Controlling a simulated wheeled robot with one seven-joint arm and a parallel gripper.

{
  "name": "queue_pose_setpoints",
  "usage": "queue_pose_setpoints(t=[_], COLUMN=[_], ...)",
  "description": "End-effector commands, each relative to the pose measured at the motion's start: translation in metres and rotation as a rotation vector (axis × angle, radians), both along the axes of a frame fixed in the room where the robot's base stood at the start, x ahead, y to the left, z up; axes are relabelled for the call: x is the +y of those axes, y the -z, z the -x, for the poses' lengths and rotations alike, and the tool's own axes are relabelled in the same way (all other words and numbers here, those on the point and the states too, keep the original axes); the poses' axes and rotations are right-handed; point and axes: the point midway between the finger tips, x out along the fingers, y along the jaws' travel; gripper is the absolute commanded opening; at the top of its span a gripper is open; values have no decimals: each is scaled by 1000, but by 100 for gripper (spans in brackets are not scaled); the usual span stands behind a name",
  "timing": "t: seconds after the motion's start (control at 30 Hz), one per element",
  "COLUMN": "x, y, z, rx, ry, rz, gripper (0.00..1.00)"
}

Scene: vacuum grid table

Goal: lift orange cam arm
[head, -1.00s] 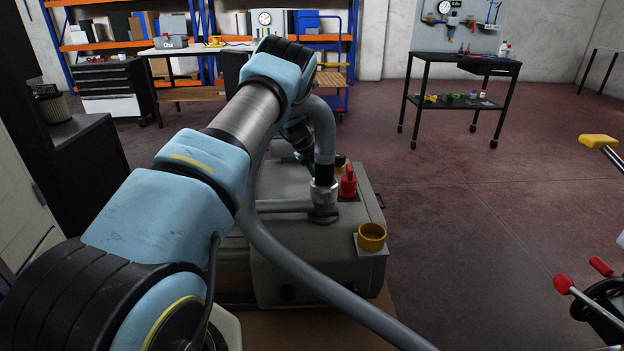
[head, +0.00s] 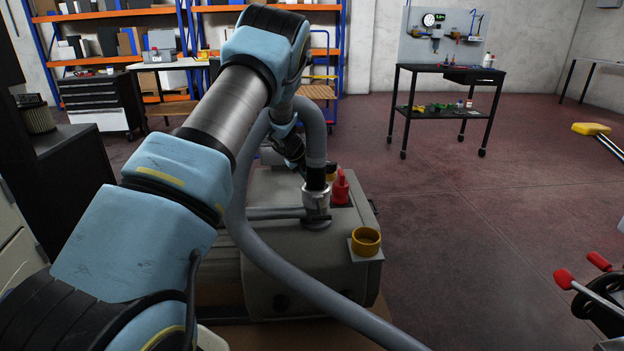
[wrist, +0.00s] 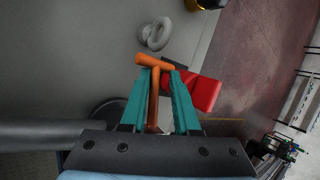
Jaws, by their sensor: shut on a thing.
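The orange cam arm (wrist: 154,62) shows in the wrist view as a T-shaped orange bar. My gripper (wrist: 163,75) has its two teal fingers shut on the stem of the cam arm, with the crossbar just beyond the fingertips. A red handle (wrist: 203,92) lies right beside the right finger; it also shows in the head view (head: 341,186). In the head view my arm and the grey hose hide the orange cam arm and most of my gripper.
The grey machine housing (head: 270,270) carries a metal hose fitting (head: 316,205) and a yellow cup (head: 366,240). A thick grey hose (head: 300,285) loops over the housing. A grey ring (wrist: 155,33) lies ahead of the fingers.

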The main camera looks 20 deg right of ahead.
Motion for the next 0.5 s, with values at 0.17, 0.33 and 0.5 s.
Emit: queue_pose_setpoints(t=[0.17,0.33,0.5], x=[-1,0,0], y=[-3,-3,-2], z=[-5,-5,-4], rx=[-14,-14,-11], ry=[-6,-8,-6], rz=[2,1,0], gripper=[34,53,65])
